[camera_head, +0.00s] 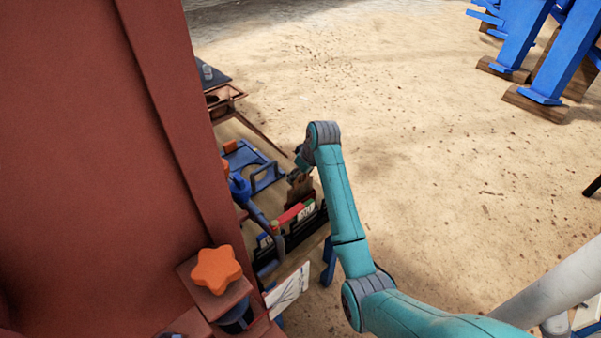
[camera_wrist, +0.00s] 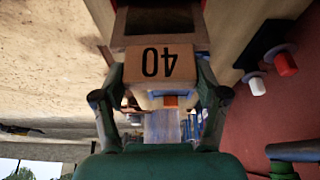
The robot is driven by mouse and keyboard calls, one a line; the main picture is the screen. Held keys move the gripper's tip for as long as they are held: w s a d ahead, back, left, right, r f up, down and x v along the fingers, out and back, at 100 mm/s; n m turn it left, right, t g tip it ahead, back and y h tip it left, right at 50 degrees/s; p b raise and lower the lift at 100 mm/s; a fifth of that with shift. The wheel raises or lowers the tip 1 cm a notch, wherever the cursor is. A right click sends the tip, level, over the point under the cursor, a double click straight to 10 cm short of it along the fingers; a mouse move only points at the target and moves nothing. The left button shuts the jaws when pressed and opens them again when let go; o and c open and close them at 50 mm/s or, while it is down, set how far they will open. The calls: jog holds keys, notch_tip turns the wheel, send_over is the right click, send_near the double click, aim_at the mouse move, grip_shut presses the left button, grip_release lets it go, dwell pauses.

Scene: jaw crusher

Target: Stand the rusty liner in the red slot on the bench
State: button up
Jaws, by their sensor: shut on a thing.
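The rusty liner (camera_head: 299,189) is a brown plate that hangs below my gripper (camera_head: 302,170) in the head view, over the bench. In the wrist view a tan-brown block marked with an upside-down "40" (camera_wrist: 160,64) sits between the two fingertips of my gripper (camera_wrist: 158,82); it appears to be the held liner. The red slot (camera_head: 291,213) is in a dark rack on the bench, just below and left of the liner in the head view. I cannot tell whether the liner touches the rack; its lower edge is not clear.
A blue frame (camera_head: 253,167) with handles stands on the bench behind the rack. A large red-brown machine wall (camera_head: 95,170) fills the left, with an orange star knob (camera_head: 216,270) near it. Blue stands (camera_head: 535,50) are far right. Open sandy floor lies right of the bench.

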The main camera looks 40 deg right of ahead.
jog(key=shift+f, duration=0.35)
dwell(0.3)
jog(key=o, duration=1.9)
jog(key=shift+c, duration=0.2)
jog(key=shift+f, duration=0.1)
jog(key=v, duration=1.2)
